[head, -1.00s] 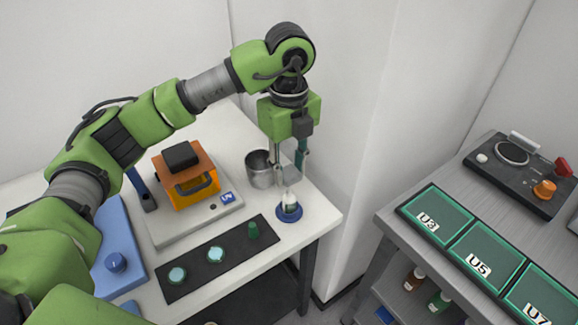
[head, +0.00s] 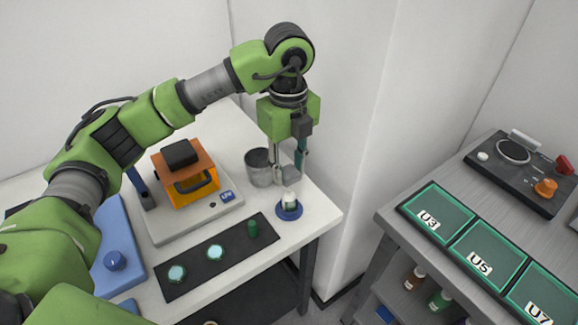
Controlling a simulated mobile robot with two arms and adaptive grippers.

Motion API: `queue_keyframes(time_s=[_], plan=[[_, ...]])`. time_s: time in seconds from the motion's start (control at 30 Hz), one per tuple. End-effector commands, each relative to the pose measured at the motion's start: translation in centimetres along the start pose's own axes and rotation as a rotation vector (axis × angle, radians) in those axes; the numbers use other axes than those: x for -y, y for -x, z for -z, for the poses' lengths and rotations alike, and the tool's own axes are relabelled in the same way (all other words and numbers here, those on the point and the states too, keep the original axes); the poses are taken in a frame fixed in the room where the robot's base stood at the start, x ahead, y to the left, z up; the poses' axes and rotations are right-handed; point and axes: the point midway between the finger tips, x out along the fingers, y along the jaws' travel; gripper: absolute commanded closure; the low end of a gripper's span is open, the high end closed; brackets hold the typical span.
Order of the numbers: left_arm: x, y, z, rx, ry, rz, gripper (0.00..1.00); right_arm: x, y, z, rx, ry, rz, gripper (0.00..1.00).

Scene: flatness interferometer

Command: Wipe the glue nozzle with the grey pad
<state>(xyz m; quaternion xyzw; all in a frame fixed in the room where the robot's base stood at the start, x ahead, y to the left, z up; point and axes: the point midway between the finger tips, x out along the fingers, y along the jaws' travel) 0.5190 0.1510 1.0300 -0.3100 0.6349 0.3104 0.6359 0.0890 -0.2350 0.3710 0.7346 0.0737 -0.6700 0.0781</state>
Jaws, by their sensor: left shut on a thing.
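My left gripper (head: 288,164) reaches down from above at the right end of the white table and is shut on the grey pad (head: 291,174). The pad is small and partly hidden by the fingers. A small glue bottle (head: 290,199) with a pale body and a green band stands upright in a round blue holder (head: 288,213) just below. The pad is at the bottle's top, where the glue nozzle is; the nozzle is hardly visible, and I cannot tell whether they touch. My right gripper is not in view.
A metal cup (head: 259,168) stands close left of the gripper. An orange UV box (head: 190,186) sits on a grey base. A black mat (head: 196,271) holds pale discs and a green cap (head: 253,229). A bench with green-framed plates (head: 438,216) stands right, across a gap.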

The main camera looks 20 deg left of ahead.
Motion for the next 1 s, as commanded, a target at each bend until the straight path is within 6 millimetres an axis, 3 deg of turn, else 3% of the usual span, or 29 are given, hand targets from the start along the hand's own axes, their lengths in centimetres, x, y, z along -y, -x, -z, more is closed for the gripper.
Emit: queue_keyframes(time_s=[1.0], plan=[[0.1,-0.1,0.1,0.0,0.001,0.0,0.88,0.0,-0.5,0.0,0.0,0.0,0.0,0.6]])
